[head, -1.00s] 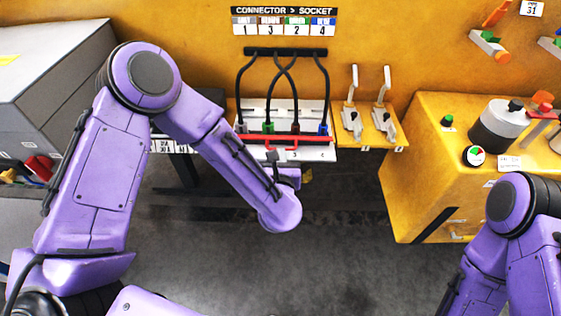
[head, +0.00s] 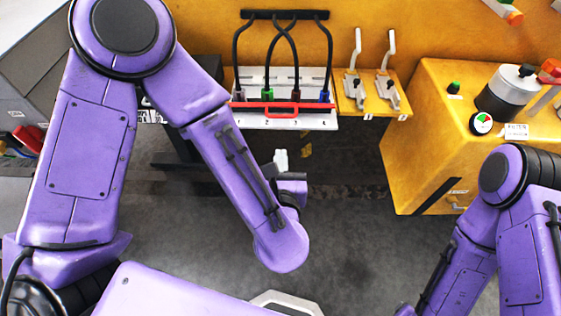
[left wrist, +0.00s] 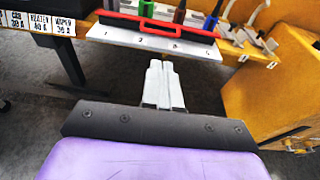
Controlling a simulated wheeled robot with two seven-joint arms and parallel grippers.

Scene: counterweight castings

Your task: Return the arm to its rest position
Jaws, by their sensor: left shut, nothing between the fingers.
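My left arm reaches in from the left, bent at the elbow, over the open floor. My left gripper (head: 281,160) shows as a small pale tip below the white socket panel, partly hidden by the wrist. In the left wrist view its two pale fingers (left wrist: 163,84) lie together with nothing between them, apart from the panel. My right arm (head: 520,210) is folded at the lower right; its gripper is out of frame.
The white socket panel (head: 258,122) holds several cables, with a red bar (head: 285,107) across its front. Two levers stand on a yellow bracket (head: 371,102). A yellow cabinet (head: 420,150) is at the right and a grey box (head: 25,70) at the left. Grey floor lies between.

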